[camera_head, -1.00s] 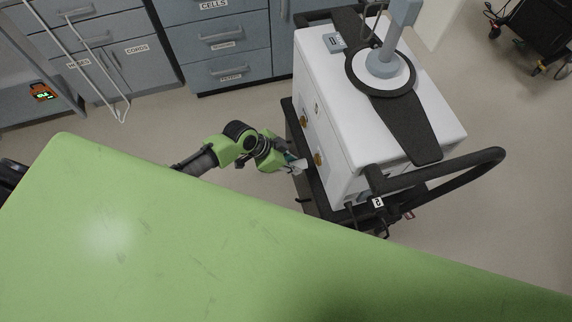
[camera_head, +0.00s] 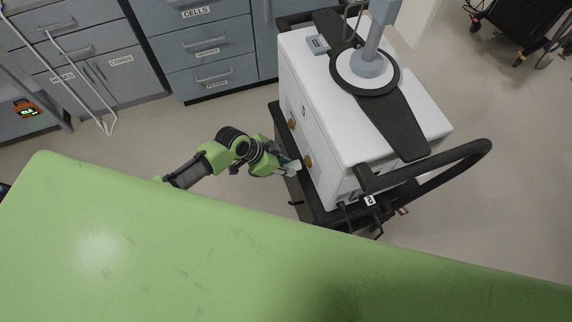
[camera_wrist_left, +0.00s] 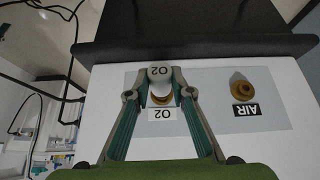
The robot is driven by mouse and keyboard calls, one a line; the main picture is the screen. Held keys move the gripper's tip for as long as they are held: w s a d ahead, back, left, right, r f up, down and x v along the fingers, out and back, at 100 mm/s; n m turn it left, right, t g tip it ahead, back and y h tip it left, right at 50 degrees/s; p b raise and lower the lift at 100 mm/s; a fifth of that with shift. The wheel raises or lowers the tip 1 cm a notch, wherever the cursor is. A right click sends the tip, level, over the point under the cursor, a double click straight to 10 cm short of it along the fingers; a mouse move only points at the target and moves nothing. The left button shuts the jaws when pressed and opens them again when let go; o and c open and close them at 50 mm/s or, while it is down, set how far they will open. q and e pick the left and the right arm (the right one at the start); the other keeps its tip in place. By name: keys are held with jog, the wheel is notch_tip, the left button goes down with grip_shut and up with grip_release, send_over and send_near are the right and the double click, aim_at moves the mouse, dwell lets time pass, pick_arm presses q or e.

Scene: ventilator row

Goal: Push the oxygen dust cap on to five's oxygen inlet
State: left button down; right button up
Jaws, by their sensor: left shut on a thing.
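The ventilator marked 5 (camera_head: 420,118) is a white box on a dark cart. Two brass inlets show on its side. In the left wrist view the oxygen inlet (camera_wrist_left: 161,100) sits above an O2 label, partly hidden behind the cap and fingers. The air inlet (camera_wrist_left: 242,88) is to its right, uncovered. My left gripper (camera_wrist_left: 161,80) is shut on the oxygen dust cap (camera_wrist_left: 160,71), a pale cap marked O2, which overlaps the oxygen inlet; I cannot tell whether they touch. In the head view the left gripper (camera_head: 289,166) is beside the ventilator's side. My right gripper is not in view.
A large green surface (camera_head: 200,260) fills the foreground. The ventilator's black handle (camera_head: 440,165) juts out to the right. Grey drawer cabinets (camera_head: 212,52) stand behind, with open floor between. A dark wheeled cart (camera_head: 520,25) is at the back right.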

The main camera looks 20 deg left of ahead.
aim_at(296, 163)
pick_arm(q)
jog(key=shift+w+d, duration=0.7)
jog(key=shift+d, duration=0.3)
jog(key=shift+w+d+r, duration=0.2)
jog(key=shift+d+r, duration=0.05)
dwell(1.4)
jog(key=c, duration=1.7)
grip_release()
jog(key=shift+f, duration=0.1)
